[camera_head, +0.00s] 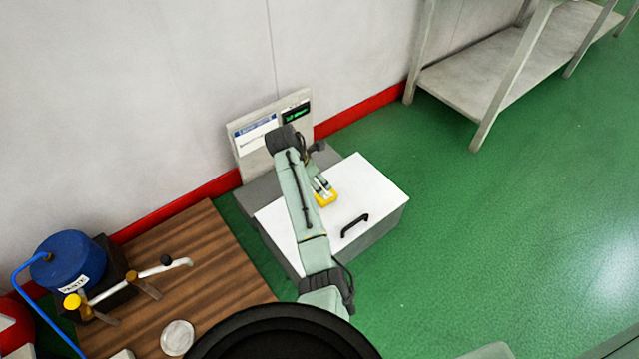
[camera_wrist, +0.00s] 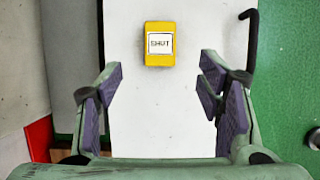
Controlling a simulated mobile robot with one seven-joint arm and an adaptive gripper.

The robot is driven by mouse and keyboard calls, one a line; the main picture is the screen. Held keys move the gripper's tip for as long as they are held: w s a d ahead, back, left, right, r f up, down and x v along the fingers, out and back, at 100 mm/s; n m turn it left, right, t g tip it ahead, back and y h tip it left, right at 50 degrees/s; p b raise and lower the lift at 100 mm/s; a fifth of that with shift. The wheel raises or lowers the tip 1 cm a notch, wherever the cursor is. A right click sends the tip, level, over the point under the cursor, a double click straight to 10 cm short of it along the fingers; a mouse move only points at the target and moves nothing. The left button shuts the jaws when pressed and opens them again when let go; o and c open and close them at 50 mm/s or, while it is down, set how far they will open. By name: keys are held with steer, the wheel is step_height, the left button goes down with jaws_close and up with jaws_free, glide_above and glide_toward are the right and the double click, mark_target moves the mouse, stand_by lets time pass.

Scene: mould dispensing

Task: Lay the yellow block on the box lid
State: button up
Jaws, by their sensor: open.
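The yellow block (camera_wrist: 160,60), with a white label reading "SHUT", lies flat on the white box lid (camera_wrist: 135,130) in the wrist view. In the head view the yellow block (camera_head: 326,198) shows on the white lid (camera_head: 378,185), left of the black handle and beside my arm. My gripper (camera_wrist: 160,75) is open above the lid, its two purple-padded fingers apart on either side below the block in the wrist picture. Nothing is between the pads. In the head view my gripper (camera_head: 320,183) is close to the block, partly hidden by my arm.
A panel with a green display (camera_head: 296,114) stands behind the box. A wooden table (camera_head: 215,255) at left holds a blue container (camera_head: 68,262) and a pipe with valves.

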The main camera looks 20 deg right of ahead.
steer(key=shift+s+a+r, duration=0.1)
steer(key=shift+a+r, duration=0.05)
steer(key=shift+r, duration=0.35)
